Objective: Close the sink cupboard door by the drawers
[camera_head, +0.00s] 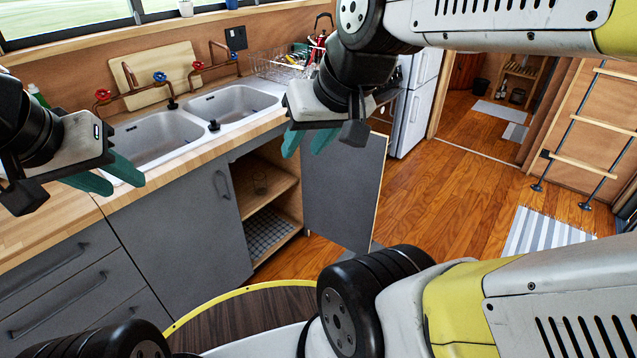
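The sink cupboard has two grey doors under the counter. The door by the drawers (180,235), with a dark handle near its right edge, looks flush with the front or nearly so; a small gap cannot be ruled out. The other door (343,192) stands wide open on the right, showing shelves inside (265,195). My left gripper (108,178) is open and empty above the counter edge, over the drawer end. My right gripper (307,143) is open and empty, in front of the open door's upper left part in the picture; contact cannot be told.
Grey drawers (65,285) are at the lower left. A double sink (235,103) with taps and a dish rack (278,66) are on the counter. A white fridge (413,105) stands beyond. The wooden floor (440,195) is clear up to a striped rug (545,232).

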